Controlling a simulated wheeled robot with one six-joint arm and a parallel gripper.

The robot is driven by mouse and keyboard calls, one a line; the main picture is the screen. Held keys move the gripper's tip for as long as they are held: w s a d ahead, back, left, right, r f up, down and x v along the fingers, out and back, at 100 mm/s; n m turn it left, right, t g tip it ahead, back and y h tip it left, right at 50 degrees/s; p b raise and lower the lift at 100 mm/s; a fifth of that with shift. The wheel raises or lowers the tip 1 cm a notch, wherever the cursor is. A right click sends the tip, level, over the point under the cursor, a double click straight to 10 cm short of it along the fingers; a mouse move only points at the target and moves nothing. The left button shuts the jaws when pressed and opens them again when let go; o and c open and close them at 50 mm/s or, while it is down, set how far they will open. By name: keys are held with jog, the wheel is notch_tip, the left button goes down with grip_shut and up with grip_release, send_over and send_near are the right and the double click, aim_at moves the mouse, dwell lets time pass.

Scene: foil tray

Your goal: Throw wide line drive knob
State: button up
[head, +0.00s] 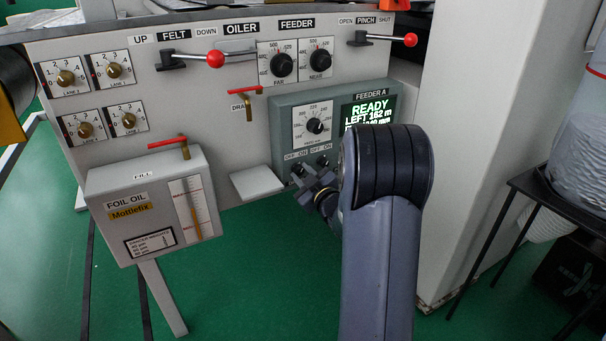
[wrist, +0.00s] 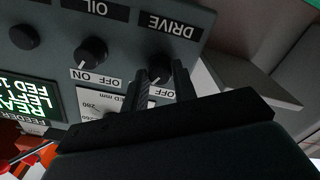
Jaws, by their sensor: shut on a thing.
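The drive knob (wrist: 158,72) is a small black rotary knob under the upside-down DRIVE label in the wrist view. My gripper (wrist: 163,82) has its two dark fingers on either side of it, shut on it. An OFF label shows beside the fingers; its ON label is hidden. The knob's pointer is mostly covered, so its setting cannot be told. In the head view my gripper (head: 312,190) reaches the lower edge of the grey-green Feeder A box (head: 282,118).
The oil knob (wrist: 92,51) sits close beside the drive knob, its white mark toward ON. The lit screen (head: 368,111) reads READY. A small pale shelf (head: 257,182) juts out left of my gripper. Red-ball levers (head: 214,59) are above. A white column (head: 470,130) stands right.

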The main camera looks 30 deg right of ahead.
jog(key=shift+f+m, duration=0.1)
jog(key=shift+m, duration=0.2)
jog(key=o, duration=1)
jog(key=shift+s, duration=0.1)
jog(key=s+p, duration=0.1)
jog(key=s, duration=0.4)
jog(key=s+p, duration=0.1)
jog(key=s, duration=0.4)
jog(key=shift+s+d, duration=0.2)
jog(key=shift+s, duration=0.15)
